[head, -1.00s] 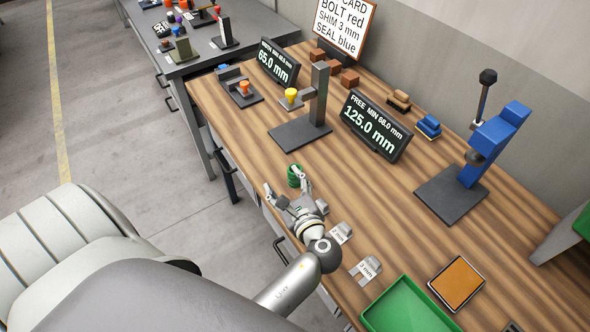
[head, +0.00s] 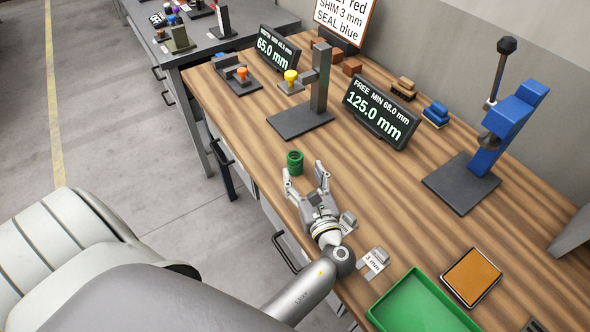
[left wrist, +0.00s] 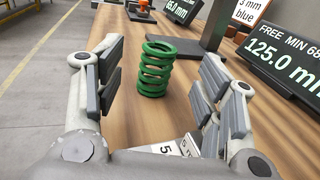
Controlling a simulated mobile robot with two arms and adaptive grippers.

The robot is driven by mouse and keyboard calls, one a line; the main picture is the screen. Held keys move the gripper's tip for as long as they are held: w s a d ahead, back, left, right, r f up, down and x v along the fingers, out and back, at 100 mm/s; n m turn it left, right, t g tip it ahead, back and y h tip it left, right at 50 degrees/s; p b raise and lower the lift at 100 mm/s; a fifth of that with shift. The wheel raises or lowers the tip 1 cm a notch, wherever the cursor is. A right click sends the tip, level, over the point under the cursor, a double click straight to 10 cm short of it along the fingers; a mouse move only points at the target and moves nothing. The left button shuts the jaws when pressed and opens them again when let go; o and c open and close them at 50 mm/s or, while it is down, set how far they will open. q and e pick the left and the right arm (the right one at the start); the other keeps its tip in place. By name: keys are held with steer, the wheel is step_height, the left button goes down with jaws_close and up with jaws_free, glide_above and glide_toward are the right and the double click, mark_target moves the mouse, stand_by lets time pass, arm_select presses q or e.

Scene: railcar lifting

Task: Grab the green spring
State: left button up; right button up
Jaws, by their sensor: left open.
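The green spring (head: 295,163) stands upright on the wooden bench near its front edge. My left gripper (head: 304,174) is open and empty. In the head view the spring is just beyond its left finger. In the left wrist view the spring (left wrist: 156,68) stands ahead of the open fingers, between their lines and nearer the left one. I see no contact between the fingers and the spring. My right gripper is not in view.
A gauge stand (head: 300,121) stands behind the spring, and a 125.0 mm display (head: 381,110) is to its right. Labelled shims (head: 373,262) and a green tray (head: 423,305) lie toward the front right. A blue press (head: 512,123) stands at the right.

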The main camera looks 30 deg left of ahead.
mark_target(298, 162)
arm_select(q)
steer(key=shift+w+a+f, duration=0.25)
steer(key=shift+w+a, duration=0.15)
steer(key=shift+a, duration=0.05)
steer(key=b+x, duration=0.1)
steer(key=x, duration=0.5)
steer(key=shift+w+a, duration=0.1)
steer(key=shift+a, duration=0.05)
steer(key=shift+c, duration=0.4)
steer(key=c, duration=1.2)
steer(key=shift+c, duration=0.3)
steer(key=shift+r, duration=0.15)
